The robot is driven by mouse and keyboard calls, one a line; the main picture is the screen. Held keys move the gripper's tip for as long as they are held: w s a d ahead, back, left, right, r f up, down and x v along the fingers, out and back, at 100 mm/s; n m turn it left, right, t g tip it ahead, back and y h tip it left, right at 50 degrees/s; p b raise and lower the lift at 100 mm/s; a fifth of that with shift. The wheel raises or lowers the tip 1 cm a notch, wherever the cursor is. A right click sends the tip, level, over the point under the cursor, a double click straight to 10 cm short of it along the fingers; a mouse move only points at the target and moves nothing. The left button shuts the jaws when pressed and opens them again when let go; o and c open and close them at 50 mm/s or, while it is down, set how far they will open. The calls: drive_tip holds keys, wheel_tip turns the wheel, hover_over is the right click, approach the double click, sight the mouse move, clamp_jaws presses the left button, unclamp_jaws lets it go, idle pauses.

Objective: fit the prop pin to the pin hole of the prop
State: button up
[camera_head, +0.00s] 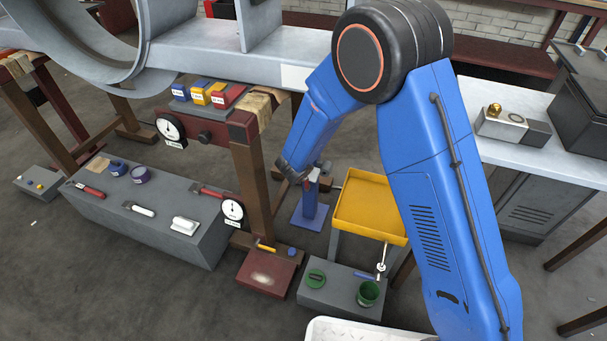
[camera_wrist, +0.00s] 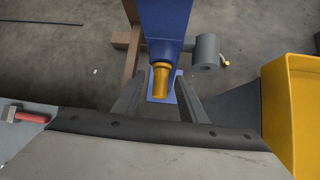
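In the wrist view the blue prop (camera_wrist: 165,18) fills the top middle. A brass-coloured cylinder with a collar (camera_wrist: 161,80) shows at its near end; I cannot tell whether this is the prop pin or part of the prop. My gripper (camera_wrist: 162,76) has its fingers spread on either side of this cylinder, with blue showing in the gaps. In the head view my gripper (camera_head: 298,176) is at the prop's upper part. The pin hole is not discernible.
A yellow tray (camera_head: 370,206) stands close on the right of the prop. A wooden trestle leg (camera_head: 257,180) is close on the left. A grey cylinder (camera_wrist: 207,52) sits beside the prop. A grey bench (camera_head: 150,215) with tools lies further left.

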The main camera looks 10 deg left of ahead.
drive_tip(key=v, duration=1.7)
drive_tip(key=shift+r, duration=0.2)
drive_tip(key=shift+s, duration=0.1)
drive_tip(key=w+d+r+n+y, duration=0.25)
drive_tip(key=r+n, duration=0.25)
drive_tip(key=r, duration=0.3)
drive_tip(key=s+d+r+n+y, duration=0.4)
drive_tip(key=d+r+n, duration=0.9)
drive_tip(key=r+n, duration=0.15)
drive_tip(key=s+d+f+n+g+h, duration=0.1)
drive_tip(key=s+d+n+h, duration=0.2)
drive_tip(key=s+d+n, duration=0.6)
drive_tip(key=s+d+n+g+h, duration=0.2)
drive_tip(key=s+d+n, duration=0.7)
drive_tip(key=s+d, duration=0.6)
drive_tip(key=d+h, duration=0.1)
drive_tip(key=d, duration=0.4)
drive_tip(key=shift+s+f+h, duration=0.35)
drive_tip(key=shift+f, duration=0.05)
